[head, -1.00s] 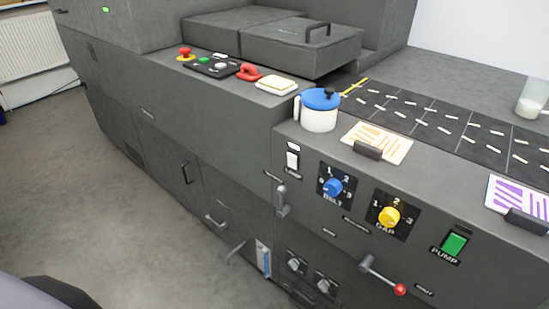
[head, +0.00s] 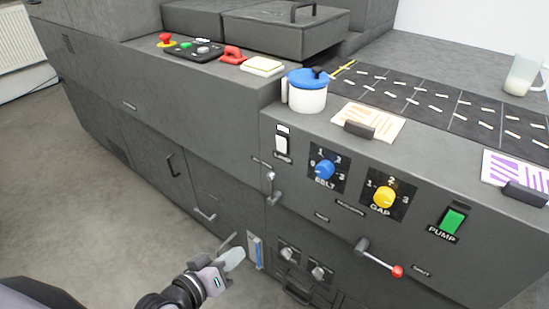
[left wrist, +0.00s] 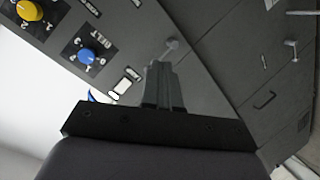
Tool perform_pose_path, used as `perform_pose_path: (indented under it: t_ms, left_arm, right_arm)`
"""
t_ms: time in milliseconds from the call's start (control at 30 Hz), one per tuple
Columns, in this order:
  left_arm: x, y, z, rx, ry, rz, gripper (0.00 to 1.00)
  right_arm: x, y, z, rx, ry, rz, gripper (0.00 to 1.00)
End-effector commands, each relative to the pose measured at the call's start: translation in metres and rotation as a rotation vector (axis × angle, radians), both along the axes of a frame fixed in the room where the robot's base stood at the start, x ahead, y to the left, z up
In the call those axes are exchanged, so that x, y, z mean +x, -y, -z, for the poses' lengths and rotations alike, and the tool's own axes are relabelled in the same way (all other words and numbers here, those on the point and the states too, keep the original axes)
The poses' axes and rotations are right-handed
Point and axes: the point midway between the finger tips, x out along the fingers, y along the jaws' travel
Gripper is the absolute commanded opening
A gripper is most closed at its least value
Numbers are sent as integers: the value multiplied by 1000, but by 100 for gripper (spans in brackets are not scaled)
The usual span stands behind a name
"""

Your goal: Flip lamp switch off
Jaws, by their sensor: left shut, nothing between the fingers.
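A white rocker switch (head: 282,145) with a small white label above it sits at the left end of the grey machine's front panel; the label's wording is too small to read. It also shows in the left wrist view (left wrist: 122,87), just left of my fingers. My left gripper (head: 234,260) is low in front of the machine, below and left of the switch and apart from it. Its fingers (left wrist: 161,68) are shut and empty. My right gripper is not in view.
A blue BELT knob (head: 325,169), yellow GAP knob (head: 384,197) and green PUMP switch (head: 453,221) lie right of the white switch. A lever handle (head: 270,188) sticks out below it. A blue-lidded pot (head: 307,97) stands on the ledge above. Floor at left is clear.

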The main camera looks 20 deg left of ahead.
Motion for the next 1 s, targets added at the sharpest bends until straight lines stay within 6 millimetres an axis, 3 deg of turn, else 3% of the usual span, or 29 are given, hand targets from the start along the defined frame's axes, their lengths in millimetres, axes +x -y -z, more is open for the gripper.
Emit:
perform_pose_path:
  t_ms: [33,200,400,600,1000]
  left_arm:
    - [20,-3,-7,-121,32,-23,0]
    - [66,-11,-52,-535,87,-69,0]
    - [94,-21,-93,-865,110,-70,0]
    - [102,-25,-109,-982,111,-65,0]
    - [104,-24,-110,-985,111,-65,0]
  right_arm:
    - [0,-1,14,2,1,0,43]
    - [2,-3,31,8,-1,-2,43]
    - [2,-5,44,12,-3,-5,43]
    - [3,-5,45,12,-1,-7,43]
    - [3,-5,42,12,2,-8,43]
